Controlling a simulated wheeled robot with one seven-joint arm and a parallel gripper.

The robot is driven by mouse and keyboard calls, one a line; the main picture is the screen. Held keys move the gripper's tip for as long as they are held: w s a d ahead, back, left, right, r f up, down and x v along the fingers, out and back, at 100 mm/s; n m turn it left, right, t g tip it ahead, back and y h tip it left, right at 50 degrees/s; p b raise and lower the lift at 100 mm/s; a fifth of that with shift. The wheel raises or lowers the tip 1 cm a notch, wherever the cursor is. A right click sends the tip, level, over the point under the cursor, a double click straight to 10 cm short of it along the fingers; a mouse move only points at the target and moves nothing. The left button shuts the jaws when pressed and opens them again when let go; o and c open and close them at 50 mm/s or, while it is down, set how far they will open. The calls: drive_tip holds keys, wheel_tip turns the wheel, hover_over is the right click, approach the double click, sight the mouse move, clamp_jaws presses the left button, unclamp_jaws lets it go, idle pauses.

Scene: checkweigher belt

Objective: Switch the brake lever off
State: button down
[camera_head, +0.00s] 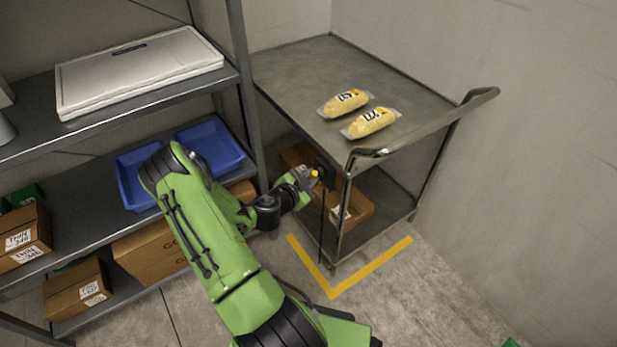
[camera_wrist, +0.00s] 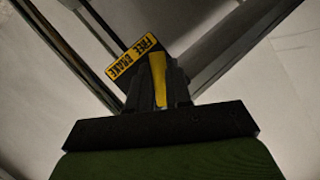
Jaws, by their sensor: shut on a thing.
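The brake lever shows as a yellow handle (camera_wrist: 158,80) in the wrist view, in front of a black mount with a yellow label (camera_wrist: 136,57) reading "FREE" and "BRAKE". In the head view its yellow tip (camera_head: 314,173) shows at the near left leg of the grey trolley (camera_head: 290,68). My gripper (camera_wrist: 160,98) is shut on the lever, with its dark fingers on both sides of the handle. My green arm reaches to the trolley's corner in the head view. The lever's pivot is hidden.
Two packs of yellow food, one pack (camera_head: 346,103) and another pack (camera_head: 370,122), lie on the trolley top. Cardboard boxes stand on its lower shelf. A shelf rack with blue trays (camera_head: 211,146) stands close on the left. Yellow floor tape (camera_head: 372,268) marks the trolley's corner.

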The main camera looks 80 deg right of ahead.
drive_tip(key=shift+s+r+n+g+y+p, duration=0.2)
drive_tip(key=shift+n+g+y+p, duration=0.3)
drive_tip(key=shift+n+p, duration=0.4)
drive_tip(key=shift+s+a+n+g+y+p, duration=0.15)
drive_tip(key=shift+n+g+y+p, duration=0.2)
drive_tip(key=shift+n+g+y, duration=0.55)
drive_tip(key=shift+s+a+n+g+y, duration=0.15)
drive_tip(key=shift+n+g+y, duration=0.35)
drive_tip(key=shift+n+y, duration=0.5)
drive_tip(key=shift+a+n+g+y, duration=0.1)
drive_tip(key=shift+n+g+y, duration=0.4)
drive_tip(key=shift+n+g, duration=0.45)
drive_tip(key=shift+s+r, duration=0.1)
drive_tip(key=c, duration=1.1)
unclamp_jaws()
drive_tip(key=shift+o, duration=0.2)
drive_tip(key=p+v, duration=0.2)
drive_tip(key=v, duration=1.3)
drive_tip(key=shift+w+r+p, duration=0.25)
drive_tip(key=shift+p, duration=0.15)
